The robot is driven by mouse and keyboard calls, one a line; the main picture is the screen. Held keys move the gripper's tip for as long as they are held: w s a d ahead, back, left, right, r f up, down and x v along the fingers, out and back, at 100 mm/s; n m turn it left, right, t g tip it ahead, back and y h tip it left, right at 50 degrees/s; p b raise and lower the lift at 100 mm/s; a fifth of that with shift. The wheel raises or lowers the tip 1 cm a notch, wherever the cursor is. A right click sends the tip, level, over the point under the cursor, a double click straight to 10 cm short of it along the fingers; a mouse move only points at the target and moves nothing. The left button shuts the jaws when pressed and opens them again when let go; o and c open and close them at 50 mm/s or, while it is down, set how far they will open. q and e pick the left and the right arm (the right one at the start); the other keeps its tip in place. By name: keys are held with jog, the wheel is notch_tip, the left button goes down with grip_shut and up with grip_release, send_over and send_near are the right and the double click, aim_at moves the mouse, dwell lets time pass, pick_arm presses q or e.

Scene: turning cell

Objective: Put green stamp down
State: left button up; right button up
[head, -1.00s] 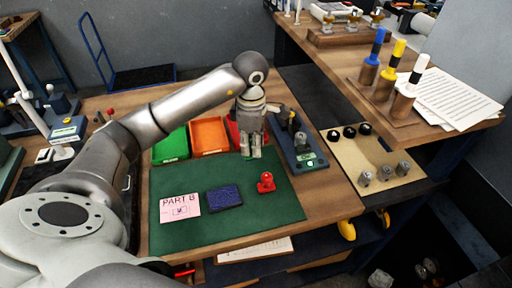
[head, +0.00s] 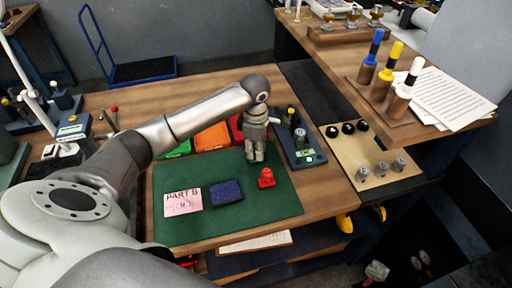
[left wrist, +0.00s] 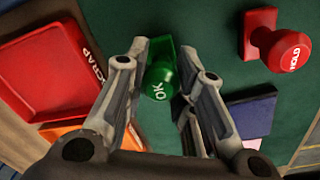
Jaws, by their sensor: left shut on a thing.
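The green stamp (left wrist: 160,82), marked OK, sits between the fingers of my left gripper (left wrist: 166,58) in the left wrist view. The gripper is shut on it. In the head view my left gripper (head: 256,155) points down over the upper right part of the green mat (head: 232,222), and the stamp is not clearly seen there. I cannot tell whether the stamp touches the mat. A red stamp (head: 266,178) marked HOLD (left wrist: 289,49) stands on the mat close by. My right gripper is not in view.
A blue ink pad (head: 226,193) and a pink PART B card (head: 183,202) lie on the mat. Green, orange (head: 212,137) and red (left wrist: 45,72) trays stand behind. A dark blue fixture (head: 296,141) is at the right. The mat's front is clear.

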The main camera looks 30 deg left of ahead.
pick_arm(q)
jog(key=o, duration=0.8)
jog(key=shift+o, duration=0.2)
jog(key=shift+r, duration=0.1)
jog(key=r+b, duration=0.1)
jog(key=r, duration=0.4)
jog(key=r+b, duration=0.2)
jog(key=r, duration=0.4)
jog(key=shift+s, duration=0.2)
jog(key=shift+s+r, duration=0.1)
jog(key=shift+r, duration=0.45)
jog(key=shift+d+f, duration=0.1)
jog(key=shift+f, duration=0.05)
